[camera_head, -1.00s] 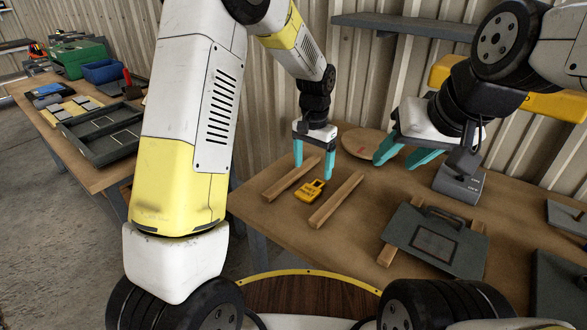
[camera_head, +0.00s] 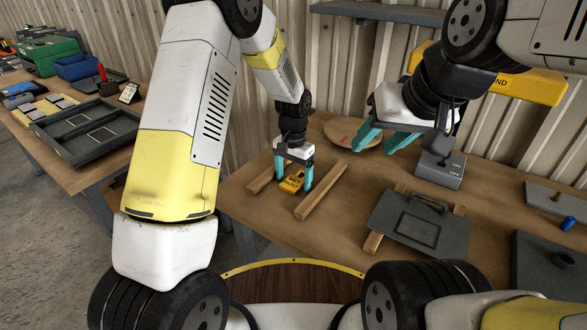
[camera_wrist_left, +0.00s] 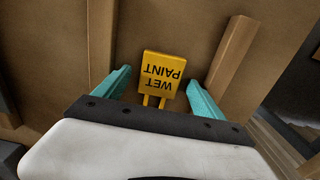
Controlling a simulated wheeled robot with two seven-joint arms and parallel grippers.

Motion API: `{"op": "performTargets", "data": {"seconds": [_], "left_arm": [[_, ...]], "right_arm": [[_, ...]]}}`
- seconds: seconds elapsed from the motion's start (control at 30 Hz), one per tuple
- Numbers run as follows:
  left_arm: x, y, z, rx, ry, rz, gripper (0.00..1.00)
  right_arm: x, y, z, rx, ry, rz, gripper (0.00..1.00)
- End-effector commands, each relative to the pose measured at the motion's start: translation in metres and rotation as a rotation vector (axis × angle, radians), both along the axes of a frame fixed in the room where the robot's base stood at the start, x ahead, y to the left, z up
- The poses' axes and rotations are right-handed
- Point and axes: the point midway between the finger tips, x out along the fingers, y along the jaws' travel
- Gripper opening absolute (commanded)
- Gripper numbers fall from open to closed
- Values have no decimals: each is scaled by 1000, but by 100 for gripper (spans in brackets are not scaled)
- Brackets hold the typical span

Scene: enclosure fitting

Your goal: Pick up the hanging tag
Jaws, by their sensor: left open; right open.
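The hanging tag (camera_head: 291,182) is a small yellow plate with a forked hook end. In the left wrist view the tag (camera_wrist_left: 160,75) reads "WET PAINT" upside down. It lies on the brown table between two wooden strips. My left gripper (camera_head: 293,178) is open, low over the tag. In the left wrist view its teal fingers (camera_wrist_left: 163,95) stand on either side of the tag, apart from it, and the hook end is partly hidden by the gripper body. My right gripper (camera_head: 379,145) is open and empty above the table, to the right.
Wooden strips lie left (camera_head: 262,177) and right (camera_head: 321,190) of the tag. A round wooden disc (camera_head: 343,130) lies behind. A grey box (camera_head: 441,170) and a grey panel with a handle (camera_head: 420,225) are to the right. A side table at left holds trays and bins.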

Motion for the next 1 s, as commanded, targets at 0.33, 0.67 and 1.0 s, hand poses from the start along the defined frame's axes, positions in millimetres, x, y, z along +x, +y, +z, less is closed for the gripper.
{"op": "performTargets", "data": {"seconds": [0.33,0.67,1.0], "left_arm": [[0,0,0,0,0,0,17],[0,0,3,-1,-1,0,15],[-5,-1,38,-1,-1,-1,15]], "right_arm": [[0,0,0,0,0,0,45],[0,0,0,0,0,0,45],[0,0,0,0,0,0,45]]}}
